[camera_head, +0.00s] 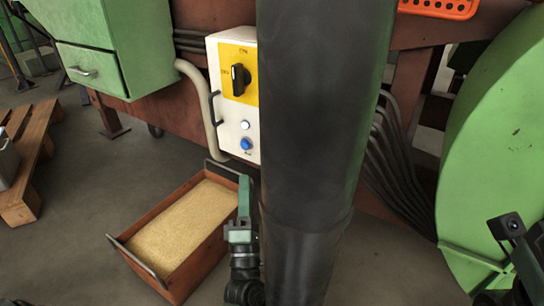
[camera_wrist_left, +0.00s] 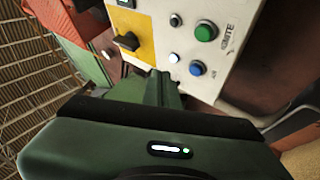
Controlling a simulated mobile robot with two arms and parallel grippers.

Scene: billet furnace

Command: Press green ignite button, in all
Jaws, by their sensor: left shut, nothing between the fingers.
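The green ignite button (camera_wrist_left: 206,31) is on the white control panel (camera_wrist_left: 235,12) in the left wrist view, beside the word IGNITE. A blue button (camera_wrist_left: 197,68) and a small white button (camera_wrist_left: 173,58) are near it. In the head view the panel (camera_head: 226,113) shows its black rotary switch (camera_head: 238,80), but the green button is hidden. My left gripper (camera_head: 245,181) is shut and empty, below the panel. Its fingers (camera_wrist_left: 160,78) point up toward the panel, apart from the green button in the picture. Part of my right arm (camera_head: 520,250) shows at bottom right; its fingertips cannot be made out.
A wide dark cylinder (camera_head: 315,130) covers the middle of the head view and the panel's right part. A rusty tray (camera_head: 187,262) of sand-coloured material stands below the panel. A wooden pallet (camera_head: 30,150) lies at left. A green rounded housing (camera_head: 500,150) stands at right.

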